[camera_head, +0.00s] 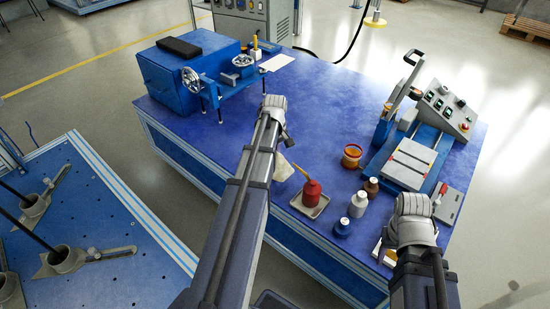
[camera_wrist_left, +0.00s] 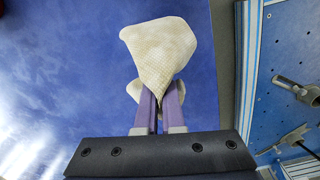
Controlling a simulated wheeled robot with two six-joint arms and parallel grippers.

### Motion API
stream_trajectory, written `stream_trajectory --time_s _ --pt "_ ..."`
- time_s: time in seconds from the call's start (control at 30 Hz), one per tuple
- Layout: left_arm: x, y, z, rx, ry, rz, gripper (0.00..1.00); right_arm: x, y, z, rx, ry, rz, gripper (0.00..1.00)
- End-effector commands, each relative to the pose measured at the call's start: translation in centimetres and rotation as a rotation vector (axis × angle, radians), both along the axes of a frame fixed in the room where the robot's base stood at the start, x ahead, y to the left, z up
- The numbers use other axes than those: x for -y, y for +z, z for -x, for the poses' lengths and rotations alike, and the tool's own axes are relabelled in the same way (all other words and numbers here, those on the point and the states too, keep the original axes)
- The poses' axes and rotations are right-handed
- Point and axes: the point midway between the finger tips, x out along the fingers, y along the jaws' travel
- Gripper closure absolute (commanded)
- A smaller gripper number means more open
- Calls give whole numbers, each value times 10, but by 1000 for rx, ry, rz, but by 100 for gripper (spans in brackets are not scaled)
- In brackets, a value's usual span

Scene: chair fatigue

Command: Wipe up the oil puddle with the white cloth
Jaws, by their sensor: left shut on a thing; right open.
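The white cloth (camera_wrist_left: 155,48) is pinched between the purple fingers of my left gripper (camera_wrist_left: 160,108) in the left wrist view. It bunches up and hangs out past the fingertips over the blue tabletop. In the head view a pale part of the cloth (camera_head: 284,168) shows just right of my left arm, which hides most of the left gripper. My right gripper (camera_head: 385,252) is open near the table's front edge, partly hidden by its own wrist. I cannot make out the oil puddle on the blue table (camera_head: 330,110) in either view.
A red oil can (camera_head: 312,192) stands on a small tray (camera_head: 297,204). Bottles (camera_head: 358,204) and an orange pot (camera_head: 351,156) stand nearby. A test machine (camera_head: 410,160) is at the right, a blue vise-like machine (camera_head: 190,75) at the back left. The table's middle is clear.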

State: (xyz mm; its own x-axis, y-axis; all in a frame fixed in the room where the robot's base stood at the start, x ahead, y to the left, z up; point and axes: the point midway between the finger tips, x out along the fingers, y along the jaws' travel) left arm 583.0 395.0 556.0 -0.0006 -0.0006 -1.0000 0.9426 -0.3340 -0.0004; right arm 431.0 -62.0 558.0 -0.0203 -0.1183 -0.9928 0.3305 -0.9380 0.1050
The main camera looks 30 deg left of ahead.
Motion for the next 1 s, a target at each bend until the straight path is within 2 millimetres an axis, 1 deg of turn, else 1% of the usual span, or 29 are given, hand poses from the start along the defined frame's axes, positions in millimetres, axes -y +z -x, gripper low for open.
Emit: stream_trajectory --time_s 0.03,0.3,0.4,0.6,0.63,1.0 --pt "0 -12 0 0 0 0 100 0 -12 0 0 1 1 50" --pt "0 -42 0 0 0 0 100 0 -42 0 1 6 -2 50" --pt "0 -45 0 0 0 0 100 -1 -45 0 0 7 -3 50" --pt "0 -42 0 0 0 0 100 -1 -42 0 0 7 -3 50" --pt "0 -42 0 0 0 0 94 -1 -42 0 0 7 -3 50" --pt "0 -42 0 0 0 0 52 -1 -42 0 0 7 -3 50"
